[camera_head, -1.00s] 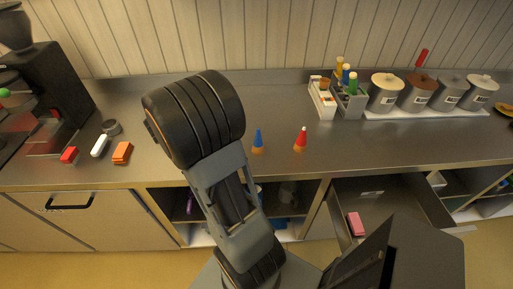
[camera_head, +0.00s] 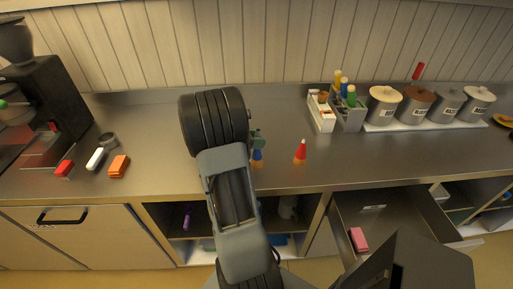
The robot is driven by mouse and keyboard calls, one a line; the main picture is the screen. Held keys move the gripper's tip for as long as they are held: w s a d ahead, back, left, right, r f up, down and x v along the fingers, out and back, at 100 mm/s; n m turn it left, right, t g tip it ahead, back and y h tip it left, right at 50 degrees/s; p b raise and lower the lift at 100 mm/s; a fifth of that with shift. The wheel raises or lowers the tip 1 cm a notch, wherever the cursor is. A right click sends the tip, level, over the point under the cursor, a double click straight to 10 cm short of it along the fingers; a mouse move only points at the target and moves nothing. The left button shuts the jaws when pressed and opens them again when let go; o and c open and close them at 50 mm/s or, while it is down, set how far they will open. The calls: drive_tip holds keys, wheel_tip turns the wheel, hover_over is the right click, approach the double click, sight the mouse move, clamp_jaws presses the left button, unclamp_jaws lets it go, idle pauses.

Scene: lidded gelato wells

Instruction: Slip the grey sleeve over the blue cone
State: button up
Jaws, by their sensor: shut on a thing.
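The blue cone (camera_head: 257,155) stands upright on an orange base on the steel counter, with its upper part covered. My gripper (camera_head: 258,142) is at the top of the blue cone, partly hidden behind my arm. It is shut on a small greyish thing, which I take to be the grey sleeve. The sleeve is hard to tell apart from the fingers. I cannot tell whether it is around the cone or just above it.
A red cone (camera_head: 300,152) with a white band stands close to the right. Lidded wells (camera_head: 384,107) and a bottle caddy (camera_head: 348,115) stand at back right. A drawer (camera_head: 385,215) hangs open below.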

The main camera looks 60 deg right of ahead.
drive_tip(key=shift+f, duration=1.9)
drive_tip(key=shift+f, duration=0.45)
drive_tip(key=o, duration=0.7)
drive_tip(key=shift+r, duration=0.1)
